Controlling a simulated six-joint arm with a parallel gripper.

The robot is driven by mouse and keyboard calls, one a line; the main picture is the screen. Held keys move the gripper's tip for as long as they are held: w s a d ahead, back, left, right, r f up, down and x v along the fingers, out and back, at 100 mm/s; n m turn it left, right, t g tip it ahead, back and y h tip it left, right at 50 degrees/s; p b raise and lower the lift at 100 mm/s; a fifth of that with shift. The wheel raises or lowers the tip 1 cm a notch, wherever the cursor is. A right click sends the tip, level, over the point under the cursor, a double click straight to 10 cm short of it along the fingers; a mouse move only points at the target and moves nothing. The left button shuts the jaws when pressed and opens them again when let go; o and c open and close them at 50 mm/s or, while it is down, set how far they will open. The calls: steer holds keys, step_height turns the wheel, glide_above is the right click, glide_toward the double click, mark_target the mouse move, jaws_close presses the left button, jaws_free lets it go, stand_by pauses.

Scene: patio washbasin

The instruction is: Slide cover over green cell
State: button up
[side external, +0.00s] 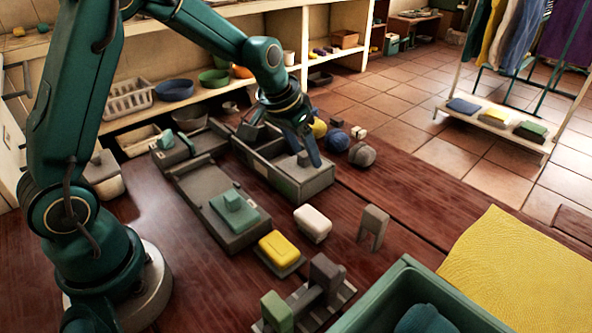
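My gripper (306,146) points down at the near right end of a long grey box (318,184). A blue finger is beside a small grey knob (303,159); I cannot tell whether it touches the knob or how far apart the fingers are. The knob seems to be on a grey cover at that end of the box, partly hidden by the fingers. To the left, a second long grey tray (190,184) has a green piece with a raised handle (234,208) at its near end. I cannot tell which of these is the green cell.
A yellow block (279,248), a white block (312,222) and a grey arch-shaped piece (374,226) stand in front. A green bin (402,268) is at the front right. Balls (362,154) lie right of my gripper.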

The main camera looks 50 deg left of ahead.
steer(key=shift+v, duration=2.55)
steer(key=shift+r, duration=0.15)
step_height(320, 180, up, 5)
steer(key=t, duration=0.2)
glide_above(296, 171)
steer(key=s+d, duration=0.2)
steer(key=s+d+r, duration=0.2)
steer(key=s+r, duration=0.1)
steer(key=s, duration=0.3)
steer(key=s+f, duration=0.4)
steer(key=s, duration=0.7)
steer(key=shift+s+g, duration=0.35)
steer(key=shift+g, duration=0.05)
